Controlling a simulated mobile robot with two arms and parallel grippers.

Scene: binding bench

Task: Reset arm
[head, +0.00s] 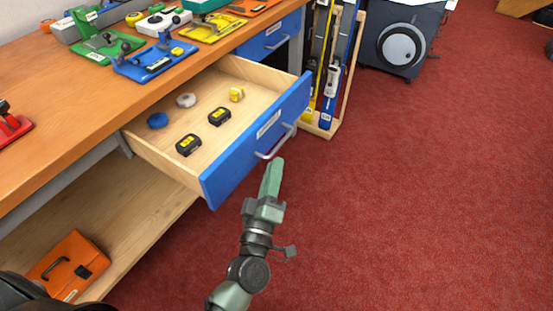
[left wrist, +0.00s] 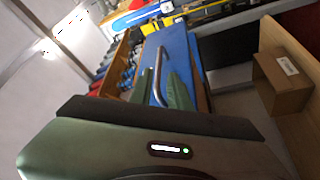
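The blue-fronted drawer (head: 235,158) under the bench is pulled open, with a metal bar handle (head: 276,142). My left gripper (head: 272,178) is just in front of the drawer front, its fingertips close to the handle. In the left wrist view, its two green fingers (left wrist: 160,90) are apart, with the handle (left wrist: 159,72) showing between them. I cannot tell whether they touch it. My right gripper is in neither view.
The drawer holds a blue disc (head: 157,120), a pale disc (head: 186,100), two black-and-yellow items (head: 220,116) and a yellow item (head: 236,95). Punches crowd the wooden bench top (head: 75,105). An orange case (head: 68,266) lies on the lower shelf. Red carpet (head: 430,190) is clear at right.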

